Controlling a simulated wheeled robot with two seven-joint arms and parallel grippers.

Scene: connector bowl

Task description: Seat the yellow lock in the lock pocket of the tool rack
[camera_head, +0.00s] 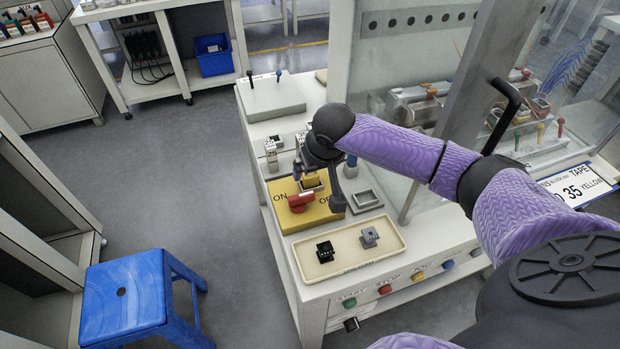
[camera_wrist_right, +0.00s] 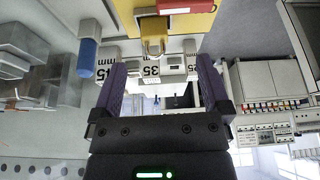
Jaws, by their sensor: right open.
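The yellow lock (camera_head: 311,181) is at the yellow ON/OFF panel (camera_head: 326,217), beside the red switch handle (camera_head: 300,201). In the right wrist view the lock (camera_wrist_right: 154,44) shows its body and metal shackle, just beyond the fingertips. My right gripper (camera_head: 317,174) is over the panel, fingers down around the lock area. I cannot make out the tool rack's lock pocket for sure; a grey open frame (camera_head: 366,208) sits right of the panel. My left gripper is not in view.
A beige tray (camera_head: 329,275) with a black (camera_head: 325,252) and a grey connector (camera_head: 370,237) lies in front. Blocks marked 35 (camera_head: 271,155) stand behind the panel. A blue handle (camera_head: 351,160) is close right of the gripper. A clear screen (camera_head: 403,90) stands beyond.

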